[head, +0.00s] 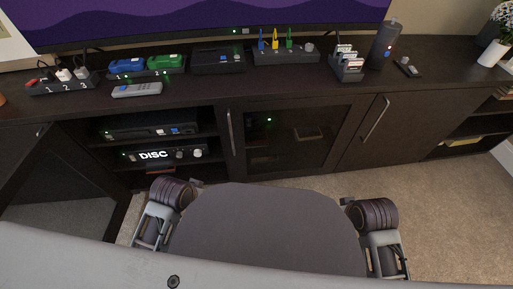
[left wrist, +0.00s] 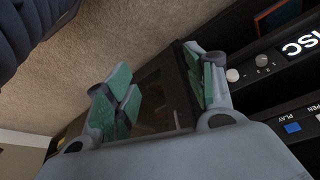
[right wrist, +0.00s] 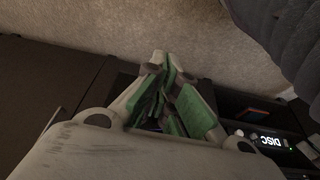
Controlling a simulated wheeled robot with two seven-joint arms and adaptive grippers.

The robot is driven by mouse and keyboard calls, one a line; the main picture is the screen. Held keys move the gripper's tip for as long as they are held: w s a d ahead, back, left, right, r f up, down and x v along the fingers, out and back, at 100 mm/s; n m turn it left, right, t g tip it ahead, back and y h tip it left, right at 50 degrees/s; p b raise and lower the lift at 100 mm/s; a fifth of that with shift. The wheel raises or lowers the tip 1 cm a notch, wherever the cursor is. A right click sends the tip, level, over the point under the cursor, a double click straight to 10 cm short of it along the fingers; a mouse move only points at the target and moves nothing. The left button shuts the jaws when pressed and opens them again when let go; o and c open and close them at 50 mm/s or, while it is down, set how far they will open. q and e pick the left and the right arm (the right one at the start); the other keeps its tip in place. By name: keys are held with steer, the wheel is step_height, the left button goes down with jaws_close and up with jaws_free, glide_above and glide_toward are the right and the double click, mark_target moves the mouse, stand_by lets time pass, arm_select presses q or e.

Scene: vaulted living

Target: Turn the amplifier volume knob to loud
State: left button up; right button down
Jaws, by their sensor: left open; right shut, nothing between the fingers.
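The amplifier (head: 175,157) with a lit "DISC" display sits on the lower shelf of the open left cabinet bay. Its large pale round knob (head: 197,153) is at the right end of its front. The knob also shows in the left wrist view (left wrist: 232,75), just right of the gripper's right finger, and small in the right wrist view (right wrist: 240,133). I cannot read its setting. My left gripper (left wrist: 160,92) is open and empty, apart from the knob. My right gripper (right wrist: 172,100) is shut and empty, left of the amplifier in its wrist view.
A disc player (head: 150,126) is on the shelf above. An open cabinet door (head: 50,195) stands at the left. A glass door (head: 290,138) and a wood door (head: 380,130) are shut. The cabinet top holds a grey remote (head: 137,90) and several devices. Carpet (head: 440,215) lies clear at right.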

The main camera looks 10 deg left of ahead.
arm_select(q)
steer(key=w+d+f+t+h, duration=0.2)
steer(key=w+f+t, duration=0.1)
steer(key=w+f, duration=0.4)
steer(key=n+t+y, duration=0.6)
steer(key=t+y, duration=0.1)
steer(key=t, duration=0.3)
glide_toward(197, 154)
steer(key=shift+v, duration=2.55)
steer(key=shift+f, duration=0.35)
arm_select(e)
steer(key=a+f+t+y, duration=0.2)
steer(key=a+f+y, duration=0.1)
steer(key=a+f, duration=0.6)
steer(key=shift+f+t+y, duration=0.3)
steer(key=shift+f+y, duration=0.1)
steer(key=shift+f, duration=0.15)
